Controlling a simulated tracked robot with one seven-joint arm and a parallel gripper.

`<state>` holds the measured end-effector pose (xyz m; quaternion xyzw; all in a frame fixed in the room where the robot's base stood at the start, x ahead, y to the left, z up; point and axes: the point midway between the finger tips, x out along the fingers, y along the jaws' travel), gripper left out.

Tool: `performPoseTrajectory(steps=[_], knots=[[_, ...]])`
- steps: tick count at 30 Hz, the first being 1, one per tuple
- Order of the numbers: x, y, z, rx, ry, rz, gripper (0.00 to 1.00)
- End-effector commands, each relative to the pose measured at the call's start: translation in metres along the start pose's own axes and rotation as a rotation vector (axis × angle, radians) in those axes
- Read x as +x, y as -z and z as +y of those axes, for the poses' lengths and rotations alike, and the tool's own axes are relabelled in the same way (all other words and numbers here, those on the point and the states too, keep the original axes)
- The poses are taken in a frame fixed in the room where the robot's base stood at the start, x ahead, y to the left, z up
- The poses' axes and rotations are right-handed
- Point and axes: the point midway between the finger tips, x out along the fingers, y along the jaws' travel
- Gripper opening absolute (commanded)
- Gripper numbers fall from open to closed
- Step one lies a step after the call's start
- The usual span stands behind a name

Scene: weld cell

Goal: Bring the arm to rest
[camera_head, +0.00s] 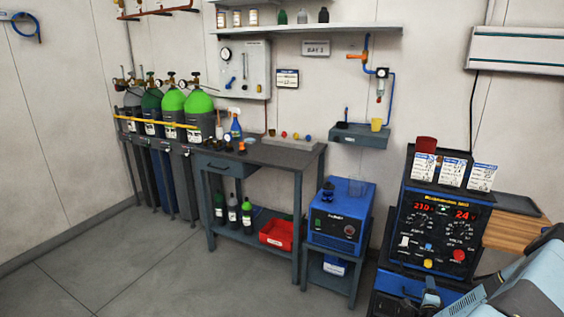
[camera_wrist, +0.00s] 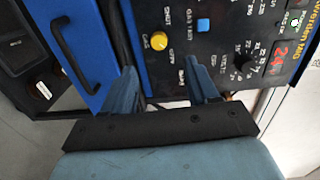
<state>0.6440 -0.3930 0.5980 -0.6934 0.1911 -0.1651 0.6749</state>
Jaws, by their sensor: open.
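My gripper (camera_wrist: 160,88) shows in the wrist view with its two blue-grey fingers apart and nothing between them. It points towards the front panel of the welding machine (camera_wrist: 225,70), near a yellow knob (camera_wrist: 159,41) and a blue button (camera_wrist: 203,25). I cannot tell whether the fingers touch the panel. In the head view, part of my arm (camera_head: 520,285) fills the lower right corner, in front of the welding machine (camera_head: 437,225). The fingertips are not clear in that view.
A blue machine (camera_head: 340,215) stands on a small stand left of the welding machine. A grey workbench (camera_head: 262,153) with bottles and a red bin (camera_head: 278,234) stands further left, beside gas cylinders (camera_head: 172,115). The floor (camera_head: 150,260) at the front left is clear.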

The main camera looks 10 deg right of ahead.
Motion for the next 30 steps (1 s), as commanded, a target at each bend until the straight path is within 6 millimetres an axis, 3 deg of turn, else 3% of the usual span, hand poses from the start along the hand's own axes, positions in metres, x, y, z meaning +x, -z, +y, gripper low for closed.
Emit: performPoseTrajectory(steps=[6,15,24,30], knots=[[0.031,-0.022,-0.044,-0.166,-0.07,-0.126,0.59],[0.059,-0.057,-0.109,-0.411,-0.167,-0.28,0.59],[0.068,-0.093,-0.179,-0.649,-0.248,-0.404,0.59],[0.063,-0.117,-0.228,-0.798,-0.297,-0.472,0.59]])
